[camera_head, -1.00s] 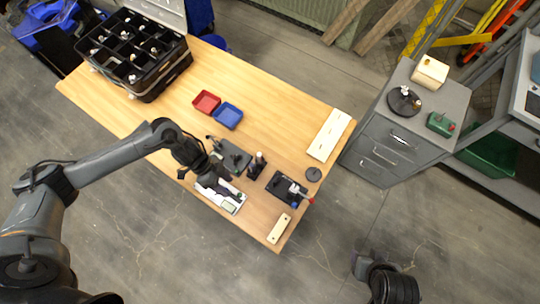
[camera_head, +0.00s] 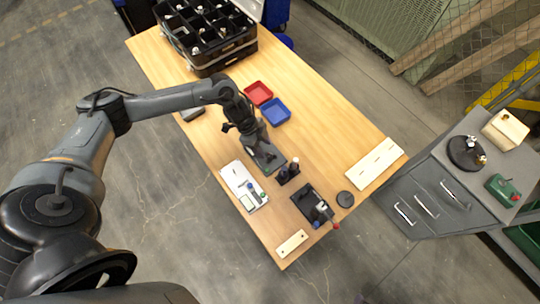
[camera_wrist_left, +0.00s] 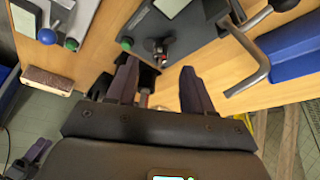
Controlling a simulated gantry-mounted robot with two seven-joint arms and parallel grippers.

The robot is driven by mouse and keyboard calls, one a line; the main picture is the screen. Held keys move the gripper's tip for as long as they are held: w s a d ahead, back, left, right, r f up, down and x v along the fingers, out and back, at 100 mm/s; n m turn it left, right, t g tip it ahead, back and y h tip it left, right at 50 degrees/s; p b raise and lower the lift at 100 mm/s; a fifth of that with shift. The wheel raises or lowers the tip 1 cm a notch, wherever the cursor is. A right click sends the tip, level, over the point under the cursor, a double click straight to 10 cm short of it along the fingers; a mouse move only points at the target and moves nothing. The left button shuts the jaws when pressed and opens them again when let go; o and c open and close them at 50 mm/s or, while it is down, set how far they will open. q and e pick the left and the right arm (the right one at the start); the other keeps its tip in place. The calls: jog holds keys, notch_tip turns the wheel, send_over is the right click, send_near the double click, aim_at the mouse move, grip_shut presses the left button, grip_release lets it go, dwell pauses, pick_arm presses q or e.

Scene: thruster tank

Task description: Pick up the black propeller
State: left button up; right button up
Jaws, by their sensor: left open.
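My left gripper (camera_head: 259,141) comes in from the left above the dark green-grey plate (camera_head: 268,160) on the wooden table. In the left wrist view my left gripper (camera_wrist_left: 160,84) is open, its two dark fingers apart. A small black part (camera_wrist_left: 148,74) shows between and below the fingers, partly hidden by the left one; I cannot tell whether it is the black propeller. The grey plate (camera_wrist_left: 190,32) with a green knob and a metal fitting lies just beyond the fingertips. No propeller shape can be made out clearly in either view.
Red (camera_head: 258,93) and blue (camera_head: 276,111) trays lie behind the plate. A black upright holder (camera_head: 288,172), a white device (camera_head: 243,186), a black fixture (camera_head: 314,206) and a black disc (camera_head: 345,199) stand nearby. A black compartment case (camera_head: 225,52) stands at the back.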

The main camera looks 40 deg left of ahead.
aim_at(269, 154)
pick_arm(q)
jog(key=x, duration=0.4)
jog(key=shift+w+d+f+b, duration=0.2)
jog(key=shift+d+f+b, duration=0.1)
jog(key=shift+d, duration=0.05)
grip_shut()
